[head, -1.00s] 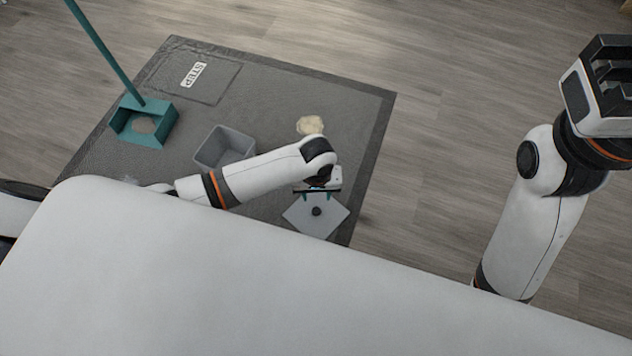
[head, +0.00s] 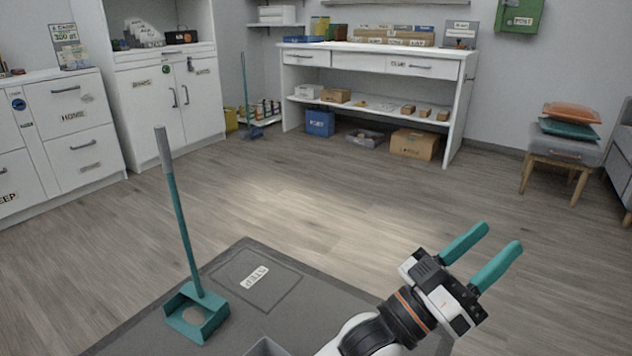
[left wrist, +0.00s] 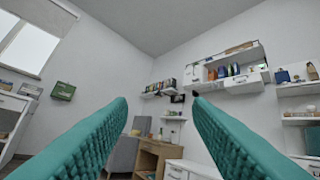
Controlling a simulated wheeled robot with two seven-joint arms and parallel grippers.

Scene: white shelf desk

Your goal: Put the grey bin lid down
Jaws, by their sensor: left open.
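My left gripper (head: 500,237) is raised at the lower right of the head view. Its two teal fingers are spread apart with nothing between them. In the left wrist view the fingers (left wrist: 158,98) also stand apart and empty, against the walls and shelves. The grey bin (head: 265,347) shows only as a piece of its rim at the bottom edge of the head view. The grey bin lid is not in view now. My right gripper is not in view.
A teal dustpan (head: 196,313) with a long upright handle stands on the dark mat (head: 325,298), left of a marked square. Open wooden floor lies beyond. A white desk (head: 375,60) with shelves, cabinets (head: 165,95) and a cushioned stool (head: 562,150) stand farther back.

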